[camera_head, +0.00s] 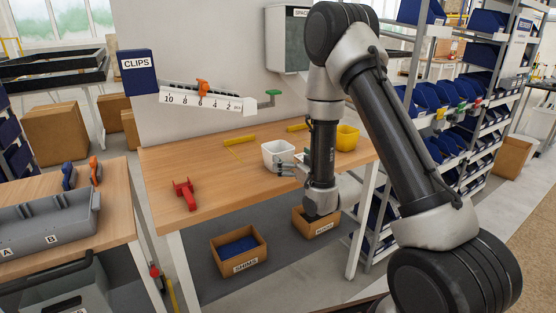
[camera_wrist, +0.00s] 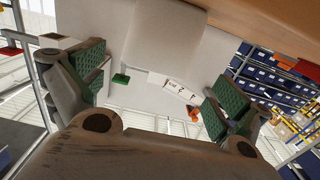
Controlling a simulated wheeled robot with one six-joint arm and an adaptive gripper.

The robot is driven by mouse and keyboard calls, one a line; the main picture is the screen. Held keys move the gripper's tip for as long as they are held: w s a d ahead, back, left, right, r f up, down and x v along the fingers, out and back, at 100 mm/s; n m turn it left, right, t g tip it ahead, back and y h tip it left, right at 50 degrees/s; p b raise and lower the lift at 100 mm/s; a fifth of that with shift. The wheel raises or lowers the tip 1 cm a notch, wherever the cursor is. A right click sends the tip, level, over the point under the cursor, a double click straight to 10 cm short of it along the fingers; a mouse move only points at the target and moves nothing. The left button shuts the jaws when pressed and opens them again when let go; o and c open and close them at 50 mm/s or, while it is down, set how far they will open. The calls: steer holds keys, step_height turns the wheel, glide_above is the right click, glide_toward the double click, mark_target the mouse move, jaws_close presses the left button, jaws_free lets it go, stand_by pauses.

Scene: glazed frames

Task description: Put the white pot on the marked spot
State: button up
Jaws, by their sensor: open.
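The white pot (camera_head: 277,155) stands upright on the wooden workbench (camera_head: 215,180), near its middle. In the wrist view a large pale surface, likely the same pot (camera_wrist: 152,38), fills the top centre, partly out of frame. My gripper (camera_head: 287,168) is at the pot's right side, low over the bench. In the wrist view its green-padded fingers (camera_wrist: 155,85) are spread wide, with the pale surface between or just beyond them. I cannot tell whether they touch it. Yellow strips (camera_head: 240,139) lie on the bench left of and behind the pot; whether they mark the spot is unclear.
A yellow pot (camera_head: 347,137) stands right of my arm. A red tool (camera_head: 185,194) lies at the bench's left. A numbered rail (camera_head: 200,97) and a CLIPS box (camera_head: 137,72) are at the back panel. Bins sit below the bench. Its front left is mostly clear.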

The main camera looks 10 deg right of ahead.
glide_toward(272, 142)
steer(key=x, duration=0.4)
steer(key=shift+a, duration=0.1)
steer(key=c, duration=0.9)
steer(key=shift+c, duration=0.2)
